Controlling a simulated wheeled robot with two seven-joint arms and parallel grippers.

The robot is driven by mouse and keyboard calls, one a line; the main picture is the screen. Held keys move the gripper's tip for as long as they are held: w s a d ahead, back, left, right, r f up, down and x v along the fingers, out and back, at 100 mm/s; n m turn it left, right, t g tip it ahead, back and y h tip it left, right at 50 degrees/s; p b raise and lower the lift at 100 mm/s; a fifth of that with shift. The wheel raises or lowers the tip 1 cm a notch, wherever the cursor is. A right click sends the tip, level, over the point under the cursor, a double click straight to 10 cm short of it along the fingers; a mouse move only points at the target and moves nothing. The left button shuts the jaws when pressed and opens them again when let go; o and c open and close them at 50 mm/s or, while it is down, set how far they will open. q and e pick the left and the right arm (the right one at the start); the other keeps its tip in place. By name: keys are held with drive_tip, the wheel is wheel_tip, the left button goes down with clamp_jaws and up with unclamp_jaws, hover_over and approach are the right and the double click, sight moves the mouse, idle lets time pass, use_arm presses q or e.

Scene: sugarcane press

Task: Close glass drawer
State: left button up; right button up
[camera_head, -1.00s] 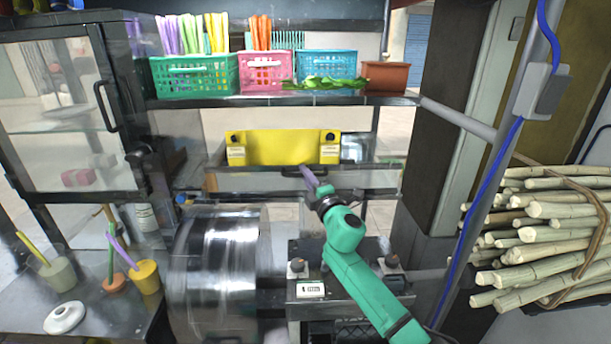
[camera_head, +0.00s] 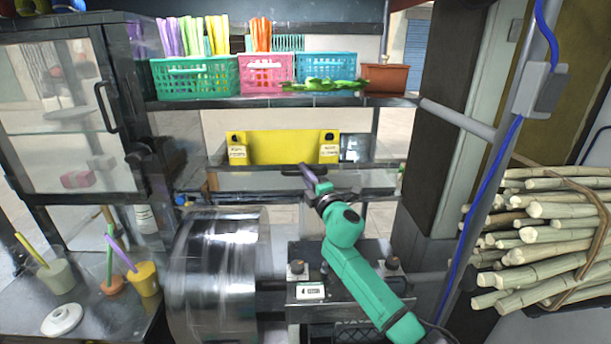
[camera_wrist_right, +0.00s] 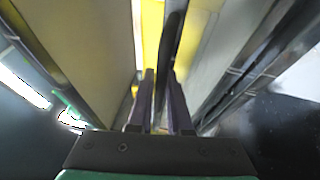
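The glass drawer (camera_head: 365,179) is a long, low pane with a dark top edge, under the shelf in the middle of the head view. A yellow box (camera_head: 285,147) with two labelled dark knobs stands just behind it. My right gripper (camera_head: 307,172) is at the dark handle (camera_head: 289,168) on the drawer's front. In the right wrist view its two purple fingers (camera_wrist_right: 160,75) are a narrow gap apart. A dark strip runs down toward that gap, but whether the fingers pinch it is unclear. My left gripper is not in view.
A shelf above holds a green basket (camera_head: 195,78), a pink basket (camera_head: 266,73) and a blue basket (camera_head: 325,66). A glass-doored cabinet (camera_head: 60,120) stands left. A metal drum (camera_head: 213,275) is below, and sugarcane stalks (camera_head: 545,235) lie at right.

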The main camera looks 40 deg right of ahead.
drive_tip(key=o, duration=0.3)
drive_tip(key=shift+w, duration=0.1)
drive_tip(key=shift+f, duration=0.1)
drive_tip(key=shift+s+f, duration=0.1)
drive_tip(key=shift+s, duration=0.1)
drive_tip(key=b+v, duration=0.4)
drive_tip(key=v, duration=1)
drive_tip(key=shift+a, duration=0.1)
